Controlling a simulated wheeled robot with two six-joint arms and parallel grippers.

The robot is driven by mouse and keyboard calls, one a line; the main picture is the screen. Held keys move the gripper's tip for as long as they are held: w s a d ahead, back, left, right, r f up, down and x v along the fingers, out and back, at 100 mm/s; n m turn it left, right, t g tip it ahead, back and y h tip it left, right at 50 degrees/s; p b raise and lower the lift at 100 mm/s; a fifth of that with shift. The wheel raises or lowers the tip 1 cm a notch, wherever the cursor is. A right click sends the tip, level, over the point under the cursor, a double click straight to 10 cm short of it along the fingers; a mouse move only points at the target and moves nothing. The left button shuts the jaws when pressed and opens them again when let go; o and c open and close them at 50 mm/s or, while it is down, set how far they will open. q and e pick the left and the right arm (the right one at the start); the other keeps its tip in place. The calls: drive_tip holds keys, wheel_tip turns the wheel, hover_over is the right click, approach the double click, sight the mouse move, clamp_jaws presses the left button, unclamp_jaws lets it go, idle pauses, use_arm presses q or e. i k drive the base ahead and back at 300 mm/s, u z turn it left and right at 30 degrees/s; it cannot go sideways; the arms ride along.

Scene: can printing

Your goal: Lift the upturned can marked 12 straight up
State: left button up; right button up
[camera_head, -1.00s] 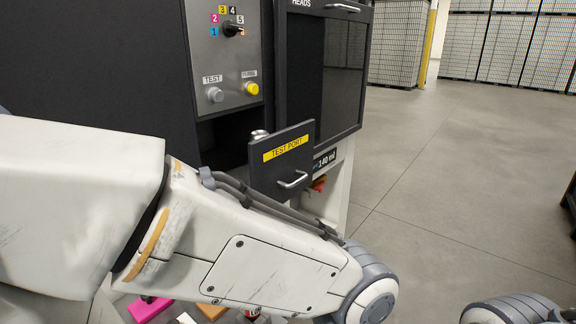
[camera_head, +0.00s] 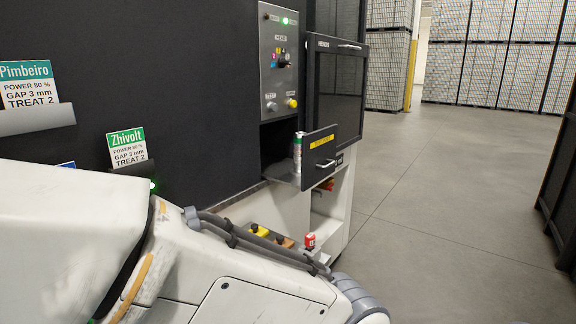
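A slim silver can (camera_head: 298,152) with a greenish band stands upright in the open drawer labelled TEST PORT (camera_head: 320,158). It is small in the picture, and I cannot read a 12 on it or tell whether it is upturned. No other can is clearly visible. My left arm crosses the lower left of the view, and its gripper lies outside the frame. My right gripper is not in view either. My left arm hides part of the low area in front of the machine.
A dark machine wall carries cards marked Pimbeiro (camera_head: 27,85) and Zhivolt (camera_head: 127,147). A control panel (camera_head: 278,62) with a knob and buttons is above the drawer. Yellow (camera_head: 258,230) and red (camera_head: 309,241) items sit low beside the machine. Open floor (camera_head: 430,220) lies right.

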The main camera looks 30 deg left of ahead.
sight(297, 157)
drive_tip(key=k, duration=0.15)
drive_tip(key=z, duration=0.15)
drive_tip(key=i, duration=1.65)
drive_tip(key=u, duration=0.9)
